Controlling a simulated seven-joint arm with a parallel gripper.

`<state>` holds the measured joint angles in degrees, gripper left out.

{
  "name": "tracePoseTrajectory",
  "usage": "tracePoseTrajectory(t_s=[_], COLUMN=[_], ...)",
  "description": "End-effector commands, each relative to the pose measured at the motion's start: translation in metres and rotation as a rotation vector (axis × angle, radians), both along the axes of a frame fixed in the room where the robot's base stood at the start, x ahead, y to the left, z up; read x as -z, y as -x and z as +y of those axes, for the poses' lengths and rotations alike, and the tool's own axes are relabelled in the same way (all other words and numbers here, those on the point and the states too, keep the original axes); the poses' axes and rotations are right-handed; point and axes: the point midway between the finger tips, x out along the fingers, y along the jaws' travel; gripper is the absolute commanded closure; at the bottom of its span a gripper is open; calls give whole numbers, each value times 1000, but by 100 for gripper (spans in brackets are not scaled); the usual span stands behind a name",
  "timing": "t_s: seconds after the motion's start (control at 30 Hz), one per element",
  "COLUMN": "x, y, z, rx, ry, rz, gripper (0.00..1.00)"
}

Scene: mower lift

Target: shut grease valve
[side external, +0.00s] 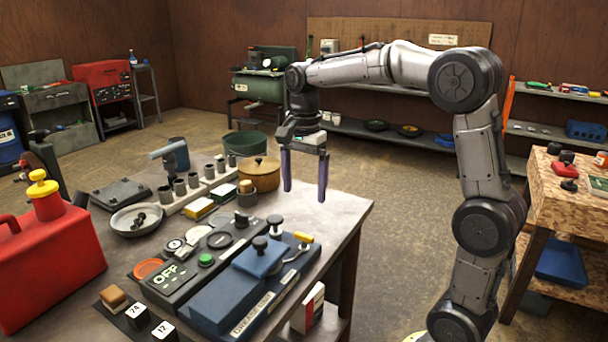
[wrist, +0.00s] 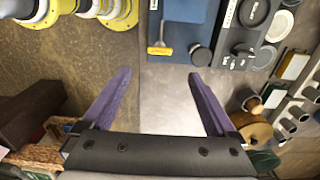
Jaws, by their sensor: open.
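A blue unit (side external: 215,303) with a label that seems to begin "GREASE" stands at the front of the workbench. A metal lever with a yellow grip (side external: 303,238) sits at its back right end. The yellow grip also shows in the wrist view (wrist: 159,50), at the edge of the blue unit (wrist: 184,10). A black knob (wrist: 201,55) stands beside it. My gripper (side external: 305,193) is open and empty, pointing down above the bench's right edge. In the wrist view its purple fingers (wrist: 160,75) are spread, with the yellow grip just past their tips, apart from them.
A grey panel with "OFF" (side external: 166,275), a green button (side external: 206,260) and dials lies left of the blue unit. A tan pot (side external: 259,174) and several metal cups stand behind. A red can (side external: 45,260) is at left. Bare bench (side external: 340,212) lies right of the lever.

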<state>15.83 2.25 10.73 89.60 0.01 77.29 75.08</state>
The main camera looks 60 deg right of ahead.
Motion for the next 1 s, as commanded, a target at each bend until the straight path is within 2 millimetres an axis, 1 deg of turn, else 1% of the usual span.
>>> tracePoseTrajectory(t_s=[0.03,0.1,0.2,0.57,0.63,0.73,0.77,0.83,0.9,0.97,1.0], x=[-8,-16,-23,-26,-27,-43,-49,-61,-68,-70,-69], y=[-1,-1,0,0,0,4,8,26,48,69,83], z=[0,0,0,0,3,11,16,29,44,56,63], rx=[0,0,0,0,-7,-27,-37,-63,-115,-196,-262], ry=[0,0,0,0,0,12,15,23,31,43,53], rz=[-1,-1,0,1,-2,-44,-58,-90,-128,-165,-191], gripper=[7,7,7,7,7,7,7,7,7,7,7])
